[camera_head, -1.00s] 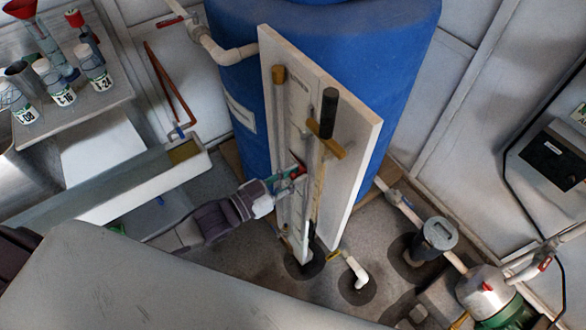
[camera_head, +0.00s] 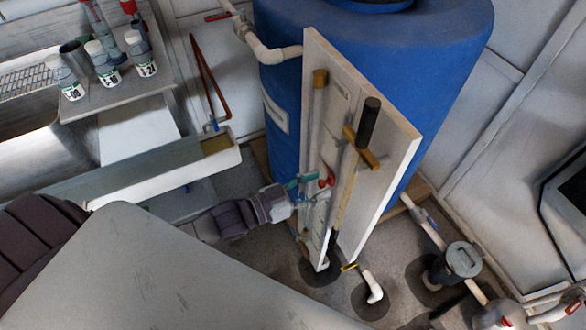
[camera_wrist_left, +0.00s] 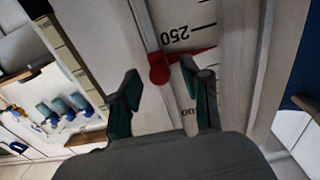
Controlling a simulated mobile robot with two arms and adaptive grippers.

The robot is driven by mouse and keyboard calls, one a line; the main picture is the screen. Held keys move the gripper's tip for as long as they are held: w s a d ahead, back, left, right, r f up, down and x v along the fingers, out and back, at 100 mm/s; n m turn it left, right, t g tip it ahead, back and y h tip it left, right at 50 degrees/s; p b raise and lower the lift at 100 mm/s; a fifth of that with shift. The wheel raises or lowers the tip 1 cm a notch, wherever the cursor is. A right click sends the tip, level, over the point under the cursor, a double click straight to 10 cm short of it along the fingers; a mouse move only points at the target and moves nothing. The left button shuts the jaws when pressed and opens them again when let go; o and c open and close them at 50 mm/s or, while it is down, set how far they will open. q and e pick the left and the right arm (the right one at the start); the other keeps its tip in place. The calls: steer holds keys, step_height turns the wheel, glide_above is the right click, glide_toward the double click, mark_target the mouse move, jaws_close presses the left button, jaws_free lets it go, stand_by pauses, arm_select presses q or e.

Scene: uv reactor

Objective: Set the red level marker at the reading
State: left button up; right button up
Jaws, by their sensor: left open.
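The red level marker (camera_head: 326,178) sits on the scale side of the white gauge board (camera_head: 376,150), beside the blue tank. A lower number is partly hidden by a finger. My left gripper (camera_head: 306,188) comes in from the left at the marker. In the left wrist view its green-padded fingers (camera_wrist_left: 160,84) are open, with the knob between their tips; contact cannot be told. My right gripper is not in view.
The blue tank (camera_head: 400,40) stands behind the board. A long trough (camera_head: 150,190) and a bench with sample bottles (camera_head: 103,63) lie to the left. Pipes and a grey lidded canister (camera_head: 461,262) stand on the floor at the right.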

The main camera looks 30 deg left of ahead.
arm_select(q)
steer(key=v, duration=1)
steer(key=shift+s, duration=0.2)
steer(key=shift+a, duration=0.1)
steer(key=s+a+f+n+g+y+p, duration=0.15)
steer(key=a+f+y, duration=0.3)
steer(key=f, duration=0.75)
steer(key=s+a+f+n+g+y, duration=0.15)
steer(key=a+f+y, duration=0.35)
steer(key=f, duration=0.8)
steer(key=s+f+n+g+y+p, duration=0.15)
steer(key=s+f+g, duration=0.45)
steer(key=s+f, duration=0.7)
steer(key=s+d+f+g, duration=0.2)
steer(key=s+d, duration=0.1)
steer(key=s, duration=0.3)
steer(key=s+d+f+g, duration=0.2)
steer(key=s+d+f, duration=0.1)
steer(key=s, duration=0.3)
steer(key=shift+d+n, duration=0.25)
steer(key=shift+n, duration=0.1)
steer(key=shift+s+f, duration=0.1)
